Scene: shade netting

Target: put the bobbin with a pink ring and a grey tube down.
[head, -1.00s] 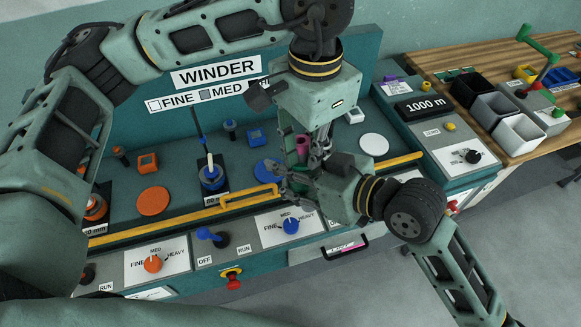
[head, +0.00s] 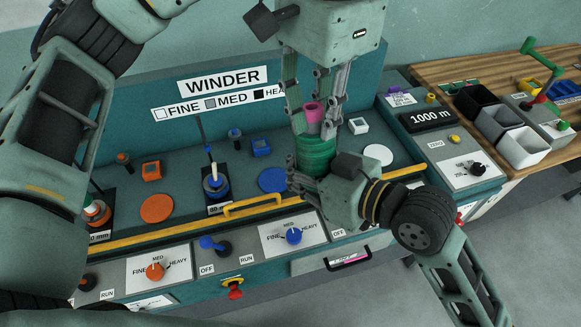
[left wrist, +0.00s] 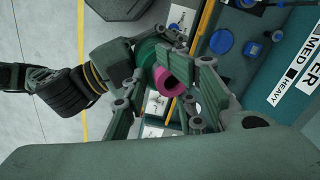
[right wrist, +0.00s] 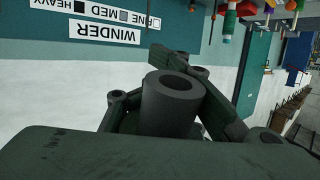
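The bobbin has a pink ring (head: 313,112) at its upper end and a green wound body (head: 316,156). In the left wrist view the pink ring (left wrist: 161,78) faces the camera, with a dark hole in its middle. My left gripper (head: 318,130) is above, its open fingers on either side of the pink ring. My right gripper (head: 318,190) is at the bobbin's lower end, above the winder's front. The right wrist view shows the grey tube (right wrist: 170,103) between its fingers, which look closed on it. Contact at the left fingers is hard to tell.
The winder panel (head: 190,262) below has knobs and a yellow rail (head: 250,206). Orange (head: 157,208) and blue discs (head: 273,180) and a white disc (head: 378,155) lie on its deck. Black and white bins (head: 522,145) stand on the wooden bench at right.

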